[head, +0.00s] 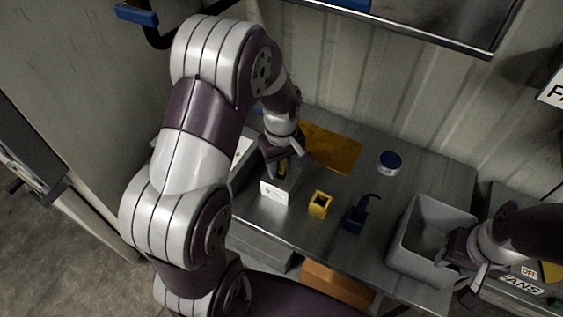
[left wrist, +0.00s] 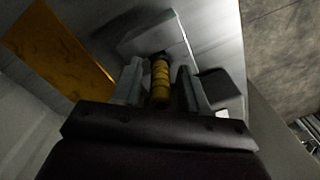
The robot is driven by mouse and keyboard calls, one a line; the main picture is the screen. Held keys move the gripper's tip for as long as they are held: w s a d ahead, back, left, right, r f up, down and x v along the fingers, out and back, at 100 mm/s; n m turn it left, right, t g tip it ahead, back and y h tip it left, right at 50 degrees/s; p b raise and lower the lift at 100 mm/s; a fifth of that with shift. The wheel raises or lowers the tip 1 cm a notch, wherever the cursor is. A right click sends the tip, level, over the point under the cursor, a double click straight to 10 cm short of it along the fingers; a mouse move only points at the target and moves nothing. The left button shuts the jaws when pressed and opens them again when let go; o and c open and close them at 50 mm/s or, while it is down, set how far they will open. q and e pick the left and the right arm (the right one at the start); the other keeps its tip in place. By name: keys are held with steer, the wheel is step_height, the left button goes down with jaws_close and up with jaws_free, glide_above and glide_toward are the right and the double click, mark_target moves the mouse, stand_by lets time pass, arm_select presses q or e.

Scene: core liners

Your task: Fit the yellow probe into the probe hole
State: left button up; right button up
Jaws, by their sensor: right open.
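The yellow probe (left wrist: 160,81), banded with dark rings, stands between the fingers of my left gripper (left wrist: 161,88). In the head view my left gripper (head: 282,167) is over the back of a light grey block (head: 273,191), with a bit of the probe (head: 282,170) showing below the fingers. The gripper looks shut on the probe. In the left wrist view the probe's far end meets a dark opening in the block (left wrist: 135,42); its depth inside cannot be told. My right gripper (head: 467,272) is open and empty beside the grey bin.
A yellow square holder (head: 319,205) and a dark blue holder (head: 355,215) stand right of the block. A corrugated wall stands behind.

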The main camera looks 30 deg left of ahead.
arm_select(q)
step_height(320, 180, up, 7)
steer(key=shift+r, duration=0.1)
steer(key=s+d+m+t, duration=0.1)
steer(key=s+d+m, duration=0.3)
steer(key=s+m, duration=0.5)
steer(key=shift+s+f+m, duration=0.4)
steer(key=shift+f+m, duration=0.05)
steer(key=shift+m, duration=0.25)
steer(key=shift+d, duration=0.1)
